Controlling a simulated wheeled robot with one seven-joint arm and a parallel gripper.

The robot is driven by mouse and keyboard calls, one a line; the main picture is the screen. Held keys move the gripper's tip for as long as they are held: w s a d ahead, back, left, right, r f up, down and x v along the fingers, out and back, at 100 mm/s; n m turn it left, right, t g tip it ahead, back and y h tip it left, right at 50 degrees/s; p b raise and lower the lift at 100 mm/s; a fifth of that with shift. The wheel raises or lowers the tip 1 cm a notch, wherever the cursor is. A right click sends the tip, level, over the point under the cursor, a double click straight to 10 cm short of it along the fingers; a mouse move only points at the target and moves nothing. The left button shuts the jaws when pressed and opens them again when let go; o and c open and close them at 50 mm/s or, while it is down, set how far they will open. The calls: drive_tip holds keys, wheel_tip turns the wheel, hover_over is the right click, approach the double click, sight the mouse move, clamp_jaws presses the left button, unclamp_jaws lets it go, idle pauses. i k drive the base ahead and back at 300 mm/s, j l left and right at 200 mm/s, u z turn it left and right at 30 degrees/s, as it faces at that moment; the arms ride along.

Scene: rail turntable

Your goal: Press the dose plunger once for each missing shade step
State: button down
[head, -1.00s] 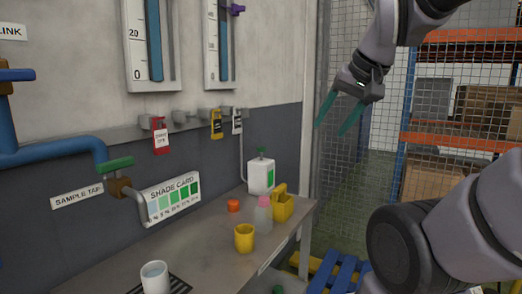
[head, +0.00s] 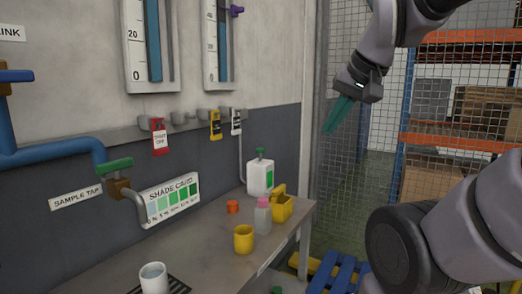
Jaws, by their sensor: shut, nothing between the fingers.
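The dose bottle is a white container (head: 258,180) with a green label, standing at the back right of the bench against the wall. Its green plunger (head: 260,154) sticks up on top. The shade card (head: 171,200) on the wall shows several patches from pale blue-green to dark green. A white cup (head: 153,278) with pale contents stands on a dark striped mat at the bench's front left, below the sample tap (head: 115,168). My gripper (head: 328,131) is shut and empty, raised in the air to the right of the bottle and above it, apart from everything.
A yellow cup (head: 244,239), a pink-capped bottle (head: 263,216), an orange-red cap (head: 233,207) and a yellow caddy (head: 283,205) stand on the bench (head: 205,245) near the white container. Tags hang from the wall rail. A mesh fence (head: 345,100) stands behind my gripper.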

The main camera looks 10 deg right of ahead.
sight(260, 150)
drive_tip(key=i+l+u, duration=0.15)
drive_tip(key=i+l, duration=0.15)
drive_tip(key=i+l+u, duration=0.2)
drive_tip(key=l, duration=0.3)
drive_tip(key=i+l+u, duration=0.15)
drive_tip(key=i+l, duration=0.25)
